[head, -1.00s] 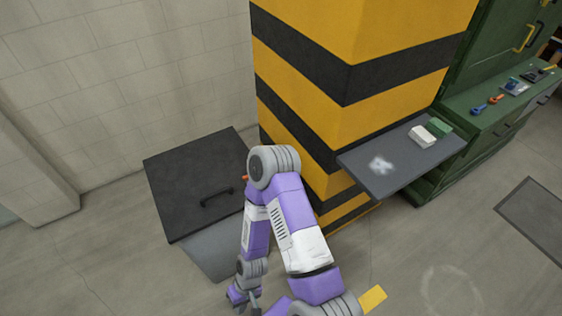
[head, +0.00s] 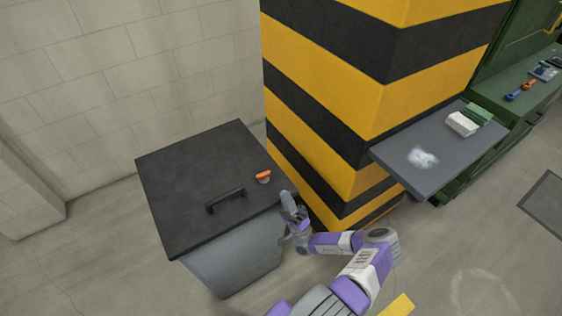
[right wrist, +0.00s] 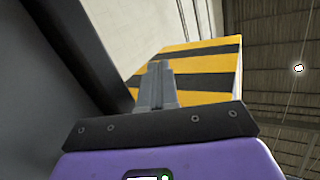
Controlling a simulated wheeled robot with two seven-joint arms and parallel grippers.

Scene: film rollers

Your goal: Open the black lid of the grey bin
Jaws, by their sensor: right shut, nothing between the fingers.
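The grey bin (head: 235,266) stands on the floor by the wall, with its black lid (head: 195,180) lying shut on top. A black bar handle (head: 226,200) is on the lid toward its front edge. An orange-topped small object (head: 263,176) rests on the lid at the right. My right gripper (head: 287,200) is beside the bin's right front side, close to the lid's edge; whether it touches is unclear. In the right wrist view my right gripper (right wrist: 157,75) is shut and empty, with a dark surface close on the left. My left gripper is out of view.
A yellow-and-black striped pillar (head: 340,110) stands right behind the bin. A grey shelf (head: 400,175) juts out from it, bearing a white block (head: 461,124) and a green block (head: 478,113). Open floor lies in front of the bin.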

